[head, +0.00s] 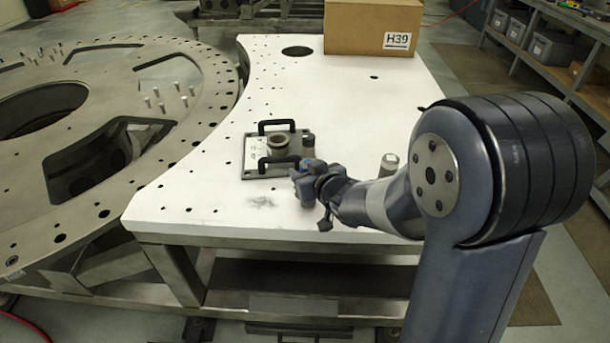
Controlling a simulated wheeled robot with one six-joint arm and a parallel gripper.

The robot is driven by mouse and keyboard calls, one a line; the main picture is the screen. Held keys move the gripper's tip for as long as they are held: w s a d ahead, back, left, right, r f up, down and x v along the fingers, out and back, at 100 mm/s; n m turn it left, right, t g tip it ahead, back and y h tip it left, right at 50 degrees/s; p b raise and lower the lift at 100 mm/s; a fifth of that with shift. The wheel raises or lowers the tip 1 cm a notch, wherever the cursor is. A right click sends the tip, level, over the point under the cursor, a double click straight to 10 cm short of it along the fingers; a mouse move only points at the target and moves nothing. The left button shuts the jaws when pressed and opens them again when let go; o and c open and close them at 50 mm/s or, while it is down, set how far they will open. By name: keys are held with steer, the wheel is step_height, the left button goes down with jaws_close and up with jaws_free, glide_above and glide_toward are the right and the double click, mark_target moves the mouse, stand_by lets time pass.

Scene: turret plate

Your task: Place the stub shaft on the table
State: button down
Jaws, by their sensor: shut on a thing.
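My gripper (308,182) is over the white table (235,215), just right of a square plate with two black handles (252,153). A small grey cylinder, which I take to be the stub shaft (308,141), shows just beyond the gripper, beside the plate's right edge. The gripper is shut on it, though my wrist hides the fingertips and the grip. I cannot tell whether the shaft touches the table. A round collar (279,144) stands in the middle of the plate.
Another grey cylinder (388,164) stands on the table behind my forearm. A cardboard box marked H39 (355,28) is at the table's back. A large round metal turret plate (205,110) with pins and openings lies left. White tabletop is clear behind the handled plate and at the front left.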

stand_by(0.3)
steer(key=shift+f, duration=0.2)
steer(key=c, duration=0.9)
jaws_free()
steer(key=shift+c, duration=0.2)
steer(key=shift+s+d+r, duration=0.1)
steer(key=shift+s+r, duration=0.1)
steer(key=shift+r, duration=0.1)
steer(key=p+v, duration=0.1)
steer(key=v, duration=1)
steer(key=shift+s+d+p, duration=0.2)
steer(key=shift+s+p, duration=0.1)
steer(key=shift+p, duration=0.05)
